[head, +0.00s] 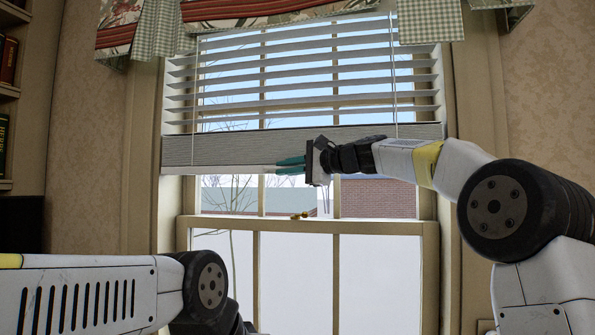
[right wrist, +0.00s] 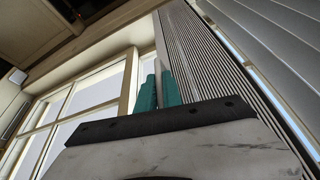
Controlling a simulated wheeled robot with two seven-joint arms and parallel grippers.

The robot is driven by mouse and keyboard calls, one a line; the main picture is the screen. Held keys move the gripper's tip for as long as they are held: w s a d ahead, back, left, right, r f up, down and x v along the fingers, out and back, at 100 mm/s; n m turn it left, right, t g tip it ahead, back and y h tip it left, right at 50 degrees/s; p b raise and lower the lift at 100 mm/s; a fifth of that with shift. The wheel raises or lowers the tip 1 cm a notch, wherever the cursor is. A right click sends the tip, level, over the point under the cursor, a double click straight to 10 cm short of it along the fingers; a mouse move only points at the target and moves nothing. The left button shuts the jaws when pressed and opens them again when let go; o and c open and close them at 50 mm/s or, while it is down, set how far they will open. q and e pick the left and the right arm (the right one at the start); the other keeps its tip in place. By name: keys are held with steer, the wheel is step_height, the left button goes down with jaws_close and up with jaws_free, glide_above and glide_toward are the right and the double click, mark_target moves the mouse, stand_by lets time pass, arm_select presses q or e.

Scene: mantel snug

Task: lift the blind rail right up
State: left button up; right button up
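The blind rail (head: 225,149) is a wide pale ribbed bar under the white slats (head: 300,85), hanging level across the upper window. It shows as a ribbed strip in the right wrist view (right wrist: 205,65). The gripper and wrist hide part of the rail. My left arm is low at the left; its gripper is out of view.
The window frame (head: 430,270) stands behind, with a small brass catch (head: 300,215) on its middle bar. A patterned valance (head: 240,12) hangs over the top of the blind. A bookshelf (head: 8,95) is at the far left. The lower window is clear of the blind.

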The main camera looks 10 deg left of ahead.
steer(key=o, duration=0.4)
steer(key=v, duration=0.7)
steer(key=shift+d, duration=0.4)
steer(key=shift+s, duration=0.1)
steer(key=s+d+f+n+h, duration=0.2)
steer(key=s+d+f+h, duration=0.2)
steer(key=s+d+f, duration=0.4)
steer(key=s+d+f+n+h, duration=0.3)
steer(key=s+d+f, duration=0.6)
steer(key=f, duration=0.7)
steer(key=s+d+f+n+h, duration=0.2)
steer(key=s+d+f+h, duration=0.4)
steer(key=s+f, duration=0.6)
steer(key=shift+s+d+f+n+g, duration=0.4)
steer(key=shift+s+d, duration=0.05)
steer(key=shift+d, duration=0.75)
